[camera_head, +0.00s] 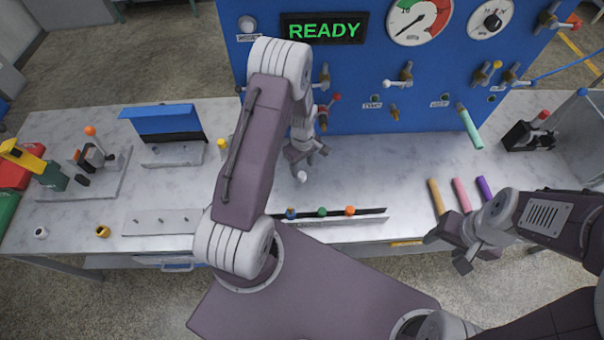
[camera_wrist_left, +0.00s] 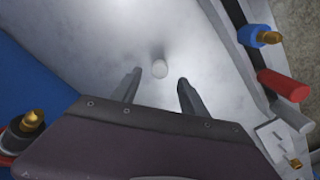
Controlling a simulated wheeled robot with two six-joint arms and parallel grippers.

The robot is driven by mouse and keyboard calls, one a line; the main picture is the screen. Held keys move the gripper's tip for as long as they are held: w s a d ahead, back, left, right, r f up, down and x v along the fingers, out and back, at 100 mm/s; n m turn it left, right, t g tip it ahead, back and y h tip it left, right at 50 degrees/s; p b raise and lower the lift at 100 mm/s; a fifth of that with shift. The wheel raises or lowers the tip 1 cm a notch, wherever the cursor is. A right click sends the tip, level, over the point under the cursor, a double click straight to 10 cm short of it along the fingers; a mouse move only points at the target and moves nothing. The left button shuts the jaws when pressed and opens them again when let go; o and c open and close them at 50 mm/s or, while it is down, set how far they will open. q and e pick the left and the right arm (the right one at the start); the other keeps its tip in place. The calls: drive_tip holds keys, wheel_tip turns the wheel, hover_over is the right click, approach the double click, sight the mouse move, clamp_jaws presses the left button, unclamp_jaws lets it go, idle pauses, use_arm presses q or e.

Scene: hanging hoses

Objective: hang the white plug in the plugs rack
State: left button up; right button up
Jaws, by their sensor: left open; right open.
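The white plug (camera_head: 301,176) is on the grey tabletop, with its round white top showing. My left gripper (camera_head: 308,158) is open just above and behind it. In the left wrist view the white plug (camera_wrist_left: 160,69) shows ahead of the gap between the two open fingers (camera_wrist_left: 158,86), with nothing held. The plugs rack (camera_head: 372,218) is a low strip at the table's front edge. It bears a blue plug (camera_head: 291,213), a green plug (camera_head: 322,211) and an orange plug (camera_head: 350,210). My right gripper (camera_head: 462,254) is open and empty near the front edge, at right.
A blue panel (camera_head: 350,75) with valves, gauges and a READY display stands behind the table. Orange (camera_head: 436,196), pink (camera_head: 461,194) and purple (camera_head: 484,188) sticks lie at right. A plate with pegs (camera_head: 160,221) lies at left. The tabletop right of the white plug is clear.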

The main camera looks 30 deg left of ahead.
sight(303, 175)
use_arm(q)
wheel_tip(303, 175, down, 2)
drive_tip(key=shift+d+f, duration=0.1)
drive_tip(key=shift+f, duration=0.35)
wheel_tip(303, 175, down, 5)
drive_tip(key=shift+r+p, duration=0.1)
drive_tip(key=shift+p, duration=1.1)
drive_tip(key=shift+f, duration=0.25)
clamp_jaws()
